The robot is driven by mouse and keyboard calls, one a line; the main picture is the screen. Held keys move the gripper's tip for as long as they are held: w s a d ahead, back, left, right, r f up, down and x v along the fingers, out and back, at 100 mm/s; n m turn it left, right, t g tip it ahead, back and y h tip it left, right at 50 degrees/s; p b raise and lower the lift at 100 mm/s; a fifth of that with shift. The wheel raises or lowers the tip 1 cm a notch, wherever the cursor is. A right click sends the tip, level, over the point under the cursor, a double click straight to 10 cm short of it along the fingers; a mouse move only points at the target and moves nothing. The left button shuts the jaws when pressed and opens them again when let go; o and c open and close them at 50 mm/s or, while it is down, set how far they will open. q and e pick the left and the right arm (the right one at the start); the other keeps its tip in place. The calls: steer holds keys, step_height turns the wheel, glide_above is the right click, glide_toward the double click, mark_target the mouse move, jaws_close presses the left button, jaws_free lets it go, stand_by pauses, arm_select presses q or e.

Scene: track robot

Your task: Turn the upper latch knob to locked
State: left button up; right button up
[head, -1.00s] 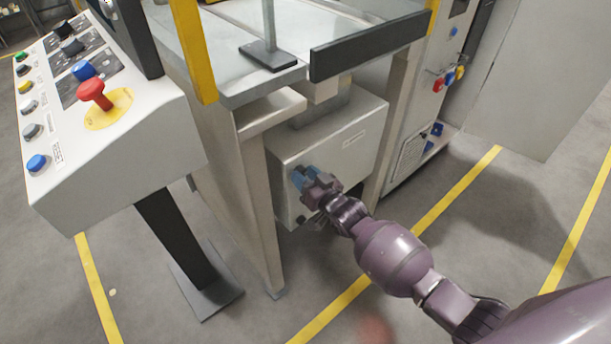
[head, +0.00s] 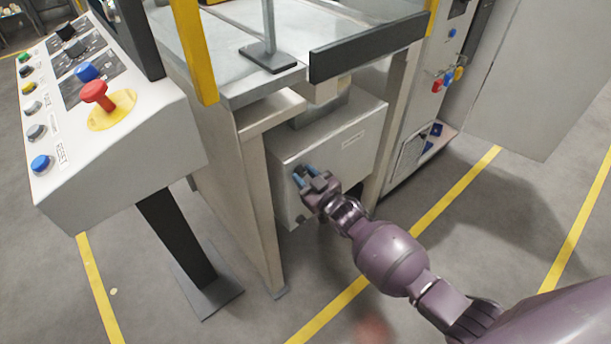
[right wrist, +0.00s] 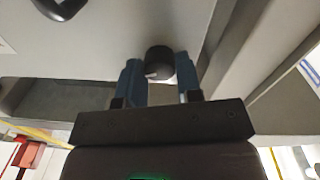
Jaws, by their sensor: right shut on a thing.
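A grey metal box (head: 335,150) hangs under the machine table, with a small white label on its front. The upper latch knob (right wrist: 158,62) is a short dark cylinder with a pale mark; in the head view the fingers mostly hide it. My right gripper (head: 306,177) is shut on this knob at the box's upper left. In the right wrist view its two blue fingers (right wrist: 159,82) stand on either side of the knob. A second dark knob (head: 301,218) sits lower on the box, partly beside my gripper. My left gripper is not in view.
A slanted control panel (head: 130,140) with a red mushroom button (head: 96,95) stands at left on a dark post. A table leg (head: 262,215) is just left of the box. The machine table (head: 225,85) overhangs it. Open floor lies in front.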

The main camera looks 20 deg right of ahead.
steer(key=n, duration=0.7)
steer(key=shift+f+n+y, duration=0.1)
steer(key=shift+n+y, duration=0.2)
steer(key=n, duration=0.4)
steer(key=shift+n+b, duration=0.35)
steer(key=shift+n, duration=0.05)
steer(key=shift+d+n, duration=0.1)
steer(key=shift+n, duration=0.5)
steer(key=o, duration=0.9)
steer(key=shift+o, duration=0.2)
